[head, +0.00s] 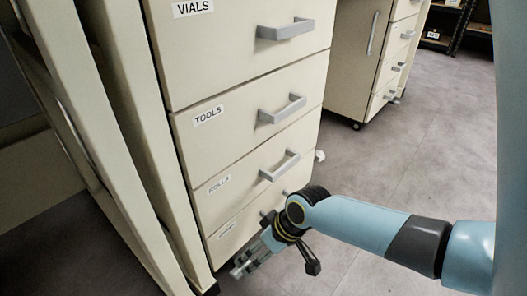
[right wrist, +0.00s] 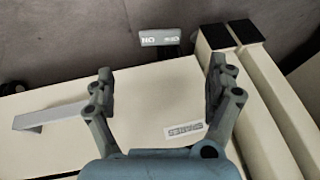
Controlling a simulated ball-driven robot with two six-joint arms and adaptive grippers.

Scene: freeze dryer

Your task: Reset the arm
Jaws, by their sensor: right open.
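My right arm (head: 360,221) reaches in from the right in the head view. My right gripper (head: 243,268) is low by the bottom drawer of a cream cabinet (head: 262,150). In the right wrist view the right gripper (right wrist: 160,88) is open, with nothing between its fingers. The bottom drawer's front with a label reading SPARES (right wrist: 184,131) lies behind the fingers, and a grey handle (right wrist: 45,115) is to their left. Whether the fingers touch the drawer, I cannot tell. My left gripper is not in view.
The drawers labelled VIALS (head: 192,8), TOOLS (head: 208,114) and ROLLS (head: 219,184) look shut. Cream legs (right wrist: 262,95) stand close to the right of the gripper. A grey caster tab (right wrist: 160,38) lies beyond. A second cabinet (head: 352,55) stands behind; grey floor (head: 420,140) is clear.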

